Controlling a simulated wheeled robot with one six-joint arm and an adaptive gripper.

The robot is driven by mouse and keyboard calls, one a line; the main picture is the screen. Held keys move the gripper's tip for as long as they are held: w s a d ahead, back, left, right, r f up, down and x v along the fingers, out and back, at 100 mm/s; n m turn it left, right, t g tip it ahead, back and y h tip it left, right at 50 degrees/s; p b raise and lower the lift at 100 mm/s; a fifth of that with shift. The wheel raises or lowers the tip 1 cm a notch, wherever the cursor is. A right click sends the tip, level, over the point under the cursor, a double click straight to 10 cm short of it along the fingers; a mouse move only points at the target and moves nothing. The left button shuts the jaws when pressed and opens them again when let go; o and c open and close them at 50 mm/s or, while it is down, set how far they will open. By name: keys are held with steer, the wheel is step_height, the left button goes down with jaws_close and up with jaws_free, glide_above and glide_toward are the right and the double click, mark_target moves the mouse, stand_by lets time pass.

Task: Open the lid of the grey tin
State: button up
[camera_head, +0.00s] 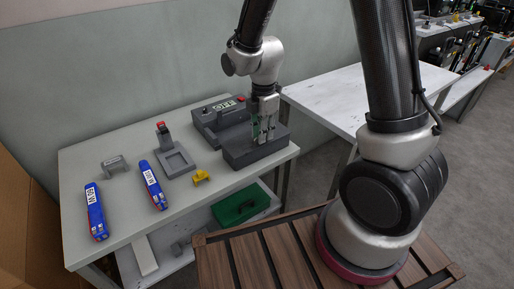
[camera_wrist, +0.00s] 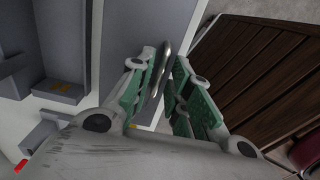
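The grey tin (camera_head: 240,156) is a low dark grey box at the right end of the pale table. Its flat grey top (camera_wrist: 122,30) fills the upper middle of the wrist view, and its lid looks closed. My gripper (camera_head: 264,132) is right above the tin, pointing down. In the wrist view my gripper (camera_wrist: 164,62) has its two green-padded fingers apart. A thin curved metal handle (camera_wrist: 160,75) stands between them, close to the left finger. I cannot tell whether a finger touches it. My gripper hides part of the tin's top in the head view.
A grey box with a panel (camera_head: 222,113) stands behind the tin. Left lie a grey fixture (camera_head: 181,163), a yellow part (camera_head: 201,177), two blue devices (camera_head: 96,214) (camera_head: 152,186) and a grey bracket (camera_head: 113,166). A green bin (camera_head: 236,208) is on the lower shelf.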

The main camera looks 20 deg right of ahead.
jaws_close()
steer(key=shift+w+r, duration=0.1)
steer(key=shift+r, duration=0.05)
steer(key=shift+w+a+r, duration=0.1)
steer(key=shift+w+r, duration=0.1)
steer(key=shift+r, duration=0.25)
steer(key=shift+w+r, duration=0.1)
steer(key=shift+r, duration=0.05)
stand_by(0.4)
steer(key=shift+w+a+r, duration=0.1)
steer(key=shift+w+r, duration=0.15)
steer(key=shift+r, duration=0.1)
